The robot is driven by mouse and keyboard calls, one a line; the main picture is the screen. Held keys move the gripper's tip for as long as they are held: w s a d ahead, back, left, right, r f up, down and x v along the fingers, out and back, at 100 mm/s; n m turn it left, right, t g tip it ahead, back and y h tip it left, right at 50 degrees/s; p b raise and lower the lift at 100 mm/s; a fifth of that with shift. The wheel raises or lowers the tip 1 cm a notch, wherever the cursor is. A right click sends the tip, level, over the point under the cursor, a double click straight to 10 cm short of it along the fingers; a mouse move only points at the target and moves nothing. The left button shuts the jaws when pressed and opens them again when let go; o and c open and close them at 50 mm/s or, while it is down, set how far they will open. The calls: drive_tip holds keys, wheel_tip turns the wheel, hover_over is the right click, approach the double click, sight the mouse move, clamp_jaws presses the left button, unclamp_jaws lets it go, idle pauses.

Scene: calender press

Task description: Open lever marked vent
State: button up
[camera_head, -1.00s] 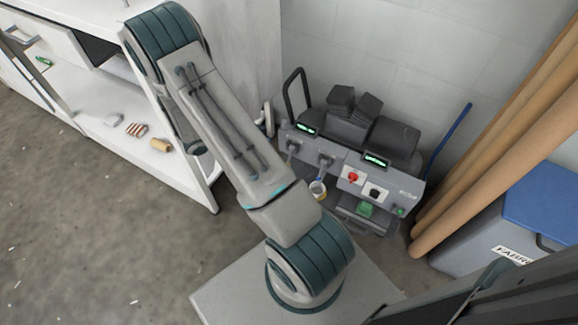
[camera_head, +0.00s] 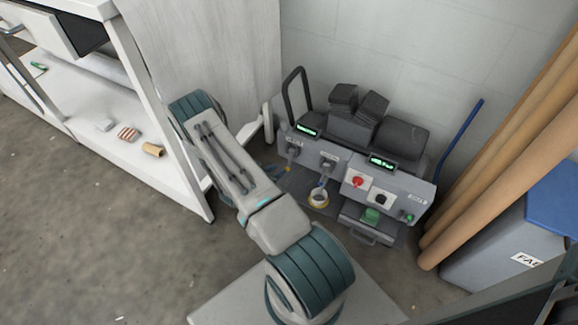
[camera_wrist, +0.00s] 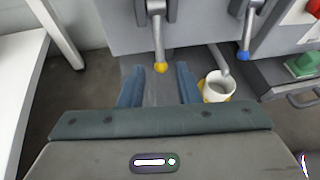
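The grey press (camera_head: 335,160) stands against the wall with two levers on its front. The left lever (camera_head: 293,150) has a yellow tip and hangs down; it also shows in the wrist view (camera_wrist: 158,38). The right lever (camera_head: 326,167) has a blue tip and shows in the wrist view (camera_wrist: 248,30). Labels above the levers are too small to read, so I cannot tell which is marked vent. My gripper (camera_wrist: 159,69) is open, its blue fingers spread on either side of the yellow tip in the picture. Contact is not visible. In the head view my arm mostly hides it.
A cup (camera_head: 318,198) with yellowish marking sits below the right lever, just right of my gripper in the wrist view. A red button (camera_head: 357,182) and a black knob (camera_head: 381,199) are farther right. A white shelf unit (camera_head: 150,120) stands close at left. Brown rolls (camera_head: 500,165) lean at right.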

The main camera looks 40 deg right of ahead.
sight(289, 166)
drive_tip(key=b+x, duration=0.2)
drive_tip(key=x, duration=0.6)
drive_tip(key=shift+c, duration=0.3)
clamp_jaws()
